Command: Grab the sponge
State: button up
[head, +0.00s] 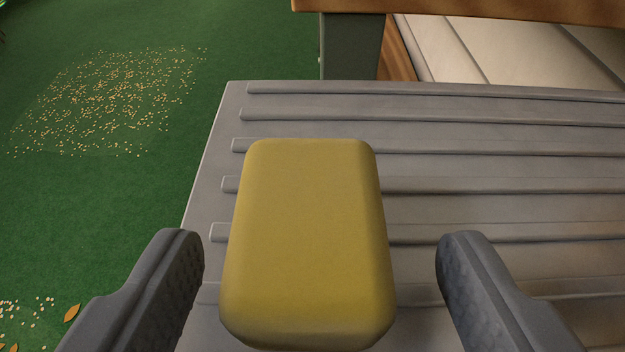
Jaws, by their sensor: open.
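A yellow block-shaped sponge (308,235) with rounded edges is in the middle of the head view, over the left part of a grey ribbed surface (420,160). My gripper (320,245) is open, with one dark finger to the left of the sponge and one to the right. There is a visible gap on each side, and neither finger touches the sponge. The sponge's near end is close to the bottom edge of the view. I cannot tell how high the fingers are above the ribbed surface.
Green floor (60,210) lies to the left, with a patch of scattered bits (110,100) and an orange leaf (71,313). A wooden edge (480,8) on a grey-green post (350,45) stands behind the ribbed surface. Pale boards (510,50) show at the upper right.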

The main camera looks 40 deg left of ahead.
aim_at(315, 175)
jog(key=w+a, duration=0.2)
jog(key=w, duration=0.1)
jog(key=shift+w+a+f+b, duration=0.15)
jog(key=shift+a+b, duration=0.15)
jog(key=shift+a, duration=0.1)
jog(key=shift+w+a+f, duration=0.2)
jog(key=shift+w, duration=0.2)
jog(key=c, duration=1)
